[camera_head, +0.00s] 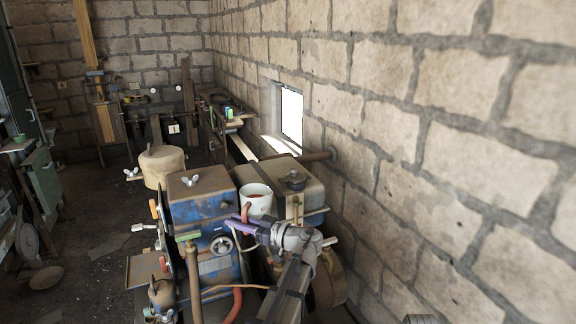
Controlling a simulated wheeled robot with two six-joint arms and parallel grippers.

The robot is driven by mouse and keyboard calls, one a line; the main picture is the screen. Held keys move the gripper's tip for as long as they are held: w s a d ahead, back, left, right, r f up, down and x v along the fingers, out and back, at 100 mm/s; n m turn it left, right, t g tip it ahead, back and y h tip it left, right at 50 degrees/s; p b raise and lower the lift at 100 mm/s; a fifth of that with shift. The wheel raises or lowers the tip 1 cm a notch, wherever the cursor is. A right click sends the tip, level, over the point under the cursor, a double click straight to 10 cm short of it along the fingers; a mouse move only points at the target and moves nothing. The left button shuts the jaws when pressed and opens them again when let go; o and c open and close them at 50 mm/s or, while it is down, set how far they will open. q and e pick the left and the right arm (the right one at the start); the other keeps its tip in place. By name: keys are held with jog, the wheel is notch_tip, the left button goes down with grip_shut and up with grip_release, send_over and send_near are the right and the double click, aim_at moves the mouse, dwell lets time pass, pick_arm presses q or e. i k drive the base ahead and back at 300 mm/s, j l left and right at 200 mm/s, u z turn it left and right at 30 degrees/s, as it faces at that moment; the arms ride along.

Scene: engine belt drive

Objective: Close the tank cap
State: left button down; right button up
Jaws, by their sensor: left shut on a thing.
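A dark round cap (293,180) sits on top of a worn beige-grey tank (310,196), behind the blue engine. Whether it is fully seated I cannot tell. My left gripper (238,222), with purple fingers, is in front of the tank, below and left of the cap and apart from it. The exact grip is too small to see clearly. My right gripper is not in view.
A blue, rusty engine block (195,208) with a small handwheel (221,245) stands just left of my gripper. A stone wall (430,170) runs close on the right. A beige drum (162,166) stands behind. Open floor (90,225) lies to the left.

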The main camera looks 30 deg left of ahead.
aim_at(294, 178)
jog(key=i+l, duration=0.15)
jog(key=l+u, duration=0.1)
jog(key=u, duration=0.25)
jog(key=l+u, duration=0.1)
jog(key=u, duration=0.3)
jog(key=l+u, duration=0.1)
jog(key=u, duration=0.25)
jog(key=i, duration=0.05)
